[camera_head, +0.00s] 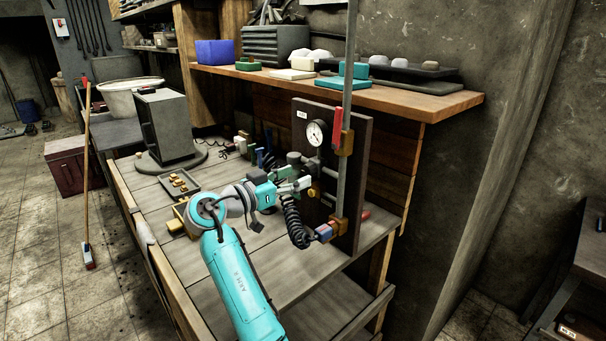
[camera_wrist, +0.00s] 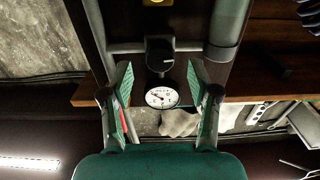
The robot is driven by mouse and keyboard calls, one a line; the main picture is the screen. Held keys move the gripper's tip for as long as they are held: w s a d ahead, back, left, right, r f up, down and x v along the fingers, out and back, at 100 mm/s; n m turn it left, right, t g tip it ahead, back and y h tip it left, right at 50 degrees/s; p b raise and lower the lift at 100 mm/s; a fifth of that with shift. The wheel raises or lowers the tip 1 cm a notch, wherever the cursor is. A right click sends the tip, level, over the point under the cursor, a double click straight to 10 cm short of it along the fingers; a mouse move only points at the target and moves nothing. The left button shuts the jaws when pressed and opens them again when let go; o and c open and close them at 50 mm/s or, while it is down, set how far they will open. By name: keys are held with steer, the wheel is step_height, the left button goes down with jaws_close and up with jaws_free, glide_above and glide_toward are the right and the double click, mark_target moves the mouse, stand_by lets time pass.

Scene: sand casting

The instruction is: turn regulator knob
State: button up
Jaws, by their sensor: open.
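A dark regulator knob (camera_wrist: 159,52) with a small pale mark faces me in the wrist view. It lies between the tips of my gripper (camera_wrist: 160,76), with gaps on both sides. My gripper is open and empty, and its green fingers do not appear to touch the knob. A round white pressure gauge (camera_wrist: 161,97) shows beyond the knob. In the head view the gauge (camera_head: 316,133) is on a dark upright board (camera_head: 347,160), and my gripper (camera_head: 302,180) is in front of the board, below the gauge. The gripper partly covers the regulator fittings there.
A vertical pipe (camera_head: 346,95) with a red lever (camera_head: 337,127) runs along the board. A dark coiled hose (camera_head: 293,222) hangs beside my gripper. A wooden shelf (camera_head: 415,103) is above. A small tray of parts (camera_head: 178,186) lies on the bench (camera_head: 235,262).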

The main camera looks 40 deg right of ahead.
mark_target(306, 172)
steer(key=shift+d, duration=1.5)
steer(key=c, duration=1.2)
steer(key=shift+o, duration=0.2)
